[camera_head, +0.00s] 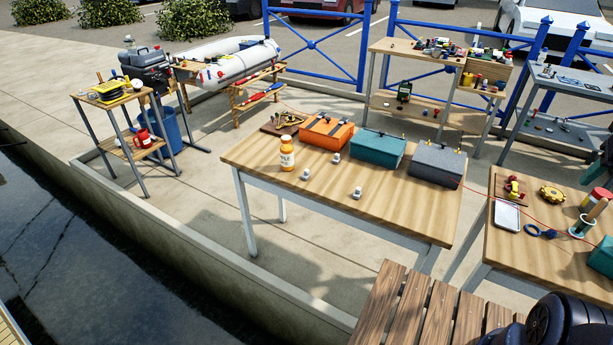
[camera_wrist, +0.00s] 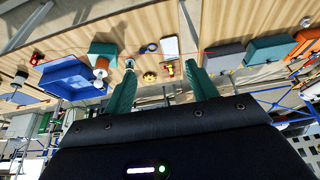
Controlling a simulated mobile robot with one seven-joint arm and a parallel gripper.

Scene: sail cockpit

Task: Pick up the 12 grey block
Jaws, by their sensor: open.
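Several small light-grey blocks stand on the near wooden table (camera_head: 400,215). One block (camera_head: 336,157) is near the orange case. Another block (camera_head: 305,174) is beside the orange-and-white bottle, and a third block (camera_head: 357,192) is nearer the front edge. Their markings are too small to read, so I cannot tell which is 12. My gripper (camera_wrist: 159,68) shows in the wrist view with two green fingers spread apart and nothing between them. It is away from the blocks, and the wrist picture is upside down. The gripper's fingers do not show in the head view.
An orange case (camera_head: 327,132), a teal case (camera_head: 376,150) and a grey case (camera_head: 437,165) line the table's back edge. A bottle (camera_head: 287,153) stands at its left. A second table (camera_head: 520,250) holds a white tray (camera_head: 507,217). A slatted bench (camera_head: 420,310) is in front.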

